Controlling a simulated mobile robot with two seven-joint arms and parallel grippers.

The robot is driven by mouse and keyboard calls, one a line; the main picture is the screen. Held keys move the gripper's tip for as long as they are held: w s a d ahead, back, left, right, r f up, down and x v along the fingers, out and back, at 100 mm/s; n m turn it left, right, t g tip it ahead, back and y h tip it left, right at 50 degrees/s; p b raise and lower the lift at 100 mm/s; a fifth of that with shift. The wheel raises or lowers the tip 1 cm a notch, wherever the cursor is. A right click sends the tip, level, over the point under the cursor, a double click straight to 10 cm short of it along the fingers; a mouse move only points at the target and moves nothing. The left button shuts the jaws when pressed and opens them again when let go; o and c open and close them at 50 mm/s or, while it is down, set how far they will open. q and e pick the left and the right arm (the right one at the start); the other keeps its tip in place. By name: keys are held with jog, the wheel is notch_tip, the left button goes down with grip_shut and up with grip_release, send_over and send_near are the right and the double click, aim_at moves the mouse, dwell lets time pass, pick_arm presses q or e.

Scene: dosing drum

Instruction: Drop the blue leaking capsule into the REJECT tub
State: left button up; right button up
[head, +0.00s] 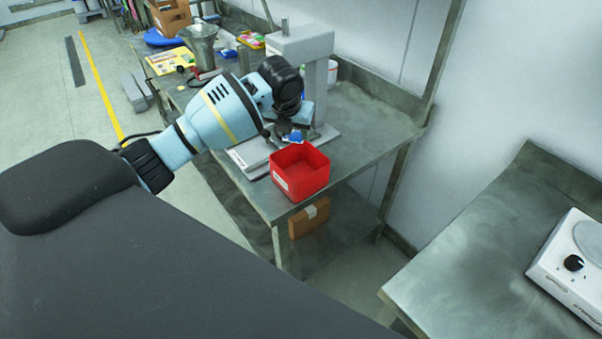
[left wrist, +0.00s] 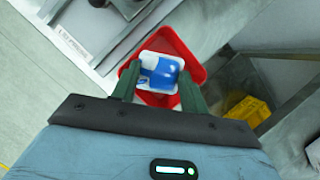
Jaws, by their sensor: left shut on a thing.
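The blue capsule (head: 294,137) is held between the fingers of my left gripper (head: 289,133). In the left wrist view the capsule (left wrist: 163,71) shows blue with a white part, between the two green fingers. The red open tub (head: 301,182) stands near the table's front corner, with a pale label on its side too small to read. In the head view the capsule is at the tub's back rim; in the left wrist view the tub (left wrist: 187,51) shows behind and around it. The capsule appears above the tub. My right gripper is not in view.
A grey press-like stand (head: 300,45) rises close behind my left gripper. The metal table (head: 365,125) is bare right of the tub. A metal funnel-shaped vessel (head: 200,47) and small items stand farther back. A white device (head: 570,265) sits on another table at right.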

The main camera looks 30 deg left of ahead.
aim_at(292, 140)
pick_arm(q)
jog(key=shift+f, duration=2.85)
jog(key=o, duration=1)
jog(key=shift+o, duration=0.2)
jog(key=shift+s+d+r, duration=0.1)
jog(key=shift+s+r, duration=0.05)
jog(key=shift+r, duration=0.4)
jog(key=v, duration=0.6)
jog(key=shift+s+r, duration=0.25)
jog(key=shift+r, duration=0.05)
jog(key=shift+s+f, duration=0.1)
